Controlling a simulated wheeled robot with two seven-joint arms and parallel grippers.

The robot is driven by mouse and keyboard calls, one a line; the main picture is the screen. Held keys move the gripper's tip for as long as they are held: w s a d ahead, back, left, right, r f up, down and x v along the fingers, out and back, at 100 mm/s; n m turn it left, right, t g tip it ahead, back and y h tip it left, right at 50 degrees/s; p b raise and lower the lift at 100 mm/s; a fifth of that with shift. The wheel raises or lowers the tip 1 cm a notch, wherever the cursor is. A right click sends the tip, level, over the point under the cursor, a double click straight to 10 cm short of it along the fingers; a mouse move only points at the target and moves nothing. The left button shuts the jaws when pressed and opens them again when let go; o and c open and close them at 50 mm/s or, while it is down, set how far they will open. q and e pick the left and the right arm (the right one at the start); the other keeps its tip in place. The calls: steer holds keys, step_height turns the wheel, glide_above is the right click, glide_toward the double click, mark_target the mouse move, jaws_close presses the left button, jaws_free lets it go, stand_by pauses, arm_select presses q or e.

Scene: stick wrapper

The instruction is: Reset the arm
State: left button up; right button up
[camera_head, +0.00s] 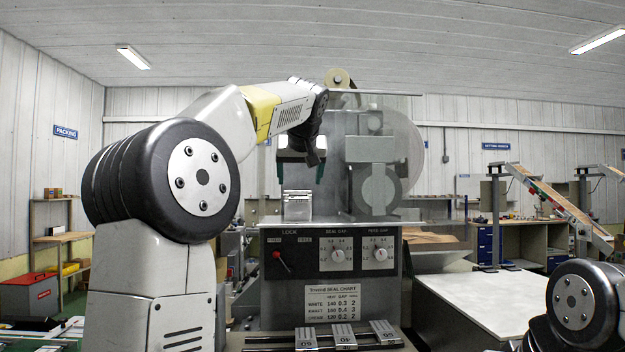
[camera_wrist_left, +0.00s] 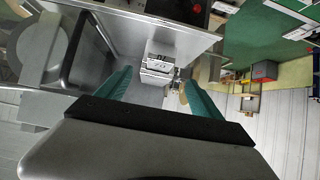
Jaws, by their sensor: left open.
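My left arm rises from the left of the head view and reaches over the grey machine (camera_head: 330,240). My left gripper (camera_head: 300,174) points down with its two teal fingers apart. Nothing shows between them. A small metal block (camera_head: 297,205) sits on the machine's top, below the gripper and apart from it. The left wrist view shows the same block (camera_wrist_left: 160,58) just beyond the open fingers (camera_wrist_left: 158,85). Only a dark joint of my right arm shows at the lower right of the head view. My right gripper is out of view.
A clear round cover (camera_head: 412,150) stands behind. A white table (camera_head: 480,297) at the right is bare.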

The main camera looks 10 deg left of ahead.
arm_select(q)
steer(key=s+d+f+m+g+h, duration=0.2)
steer(key=s+f, duration=1.4)
steer(key=s+d+f+m+g+h, duration=0.1)
steer(key=s+d+f+g+h, duration=0.1)
steer(key=s+f, duration=1.5)
steer(key=shift+d+f+m+g+h, duration=0.2)
steer(key=shift+d+m+g+h, duration=0.15)
steer(key=shift+h, duration=0.25)
steer(key=shift+s, duration=0.1)
steer(key=shift+c, duration=0.3)
